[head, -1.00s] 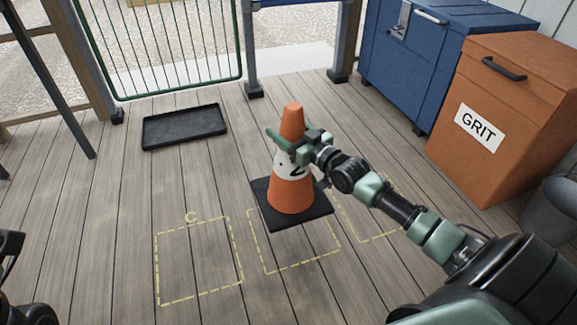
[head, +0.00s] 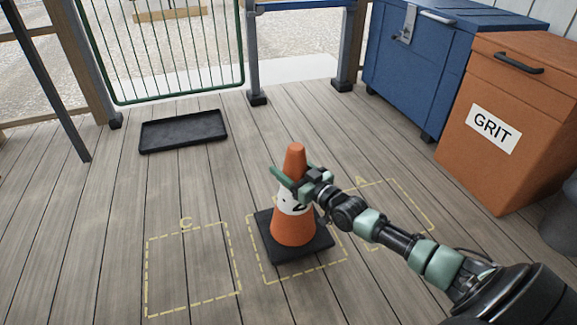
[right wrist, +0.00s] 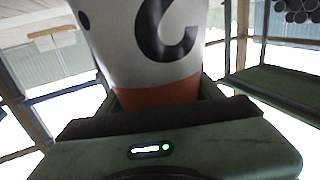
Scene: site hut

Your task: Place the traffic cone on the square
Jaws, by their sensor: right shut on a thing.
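The orange traffic cone (head: 291,231) has a white band with a dark mark and a black square base. It is upright over the middle dashed yellow square (head: 307,275), towards its far side. I cannot tell whether the base touches the floor. The middle square's far edge is mostly hidden. My right gripper (head: 291,185) is shut on the cone's upper part. In the right wrist view the cone's white band (right wrist: 125,35) fills the space between the fingers. Square C (head: 238,270) lies empty to the left; square A (head: 413,200) lies right, partly under my arm. My left gripper is out of view.
A black tray (head: 183,131) lies on the floor at the back left, before a green gate (head: 165,50). A blue chest (head: 420,75) and an orange grit bin (head: 480,165) stand at the right. The plank floor around the squares is otherwise clear.

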